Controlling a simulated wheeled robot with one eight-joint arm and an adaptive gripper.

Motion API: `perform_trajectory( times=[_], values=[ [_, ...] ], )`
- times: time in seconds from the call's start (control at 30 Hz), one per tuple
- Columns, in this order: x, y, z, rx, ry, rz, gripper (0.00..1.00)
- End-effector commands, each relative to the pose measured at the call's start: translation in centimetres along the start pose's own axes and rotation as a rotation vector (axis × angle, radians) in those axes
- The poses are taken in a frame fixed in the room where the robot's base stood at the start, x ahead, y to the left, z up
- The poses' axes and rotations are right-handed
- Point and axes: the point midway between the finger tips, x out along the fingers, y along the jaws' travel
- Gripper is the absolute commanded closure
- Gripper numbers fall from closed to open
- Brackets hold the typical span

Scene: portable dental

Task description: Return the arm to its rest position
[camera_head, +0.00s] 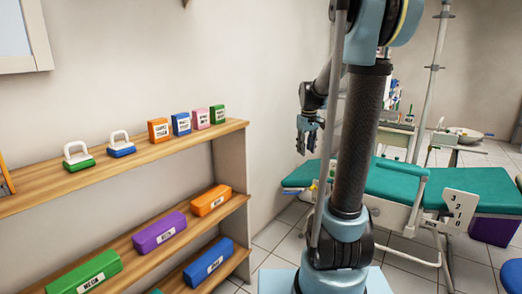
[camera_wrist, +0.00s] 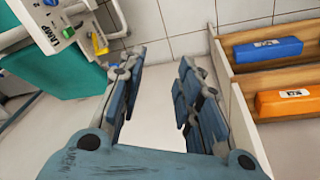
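My gripper (camera_head: 307,134) hangs to the left of my upright arm column in the head view, fingers pointing down, clear of the shelf and the treatment chair. In the wrist view my gripper (camera_wrist: 155,92) shows its two fingers spread apart with only floor and wall seen between them. It is open and empty. My arm is folded, with the elbow high and partly cut off by the top of the head view.
A wooden shelf (camera_head: 182,146) at left holds small boxes, handled blocks and long coloured cases. An orange case (camera_wrist: 285,102) and a blue case (camera_wrist: 268,50) show in the wrist view. A green treatment chair (camera_head: 402,181) stands behind my arm. Tiled floor lies between shelf and chair.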

Motion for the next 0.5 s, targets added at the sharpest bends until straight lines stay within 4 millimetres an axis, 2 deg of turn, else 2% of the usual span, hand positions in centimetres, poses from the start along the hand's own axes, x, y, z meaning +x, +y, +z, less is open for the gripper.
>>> perform_trajectory(
  times=[0.03, 0.2, 0.5],
  values=[
    [-0.5, -0.7, 1.4, 0.015, 0.001, -0.001, 0.69],
    [-1.5, -2.7, 5.6, 0.069, 0.003, -0.003, 0.69],
    [-2.1, -6.4, 13.0, 0.165, 0.008, -0.008, 0.69]
  ],
)
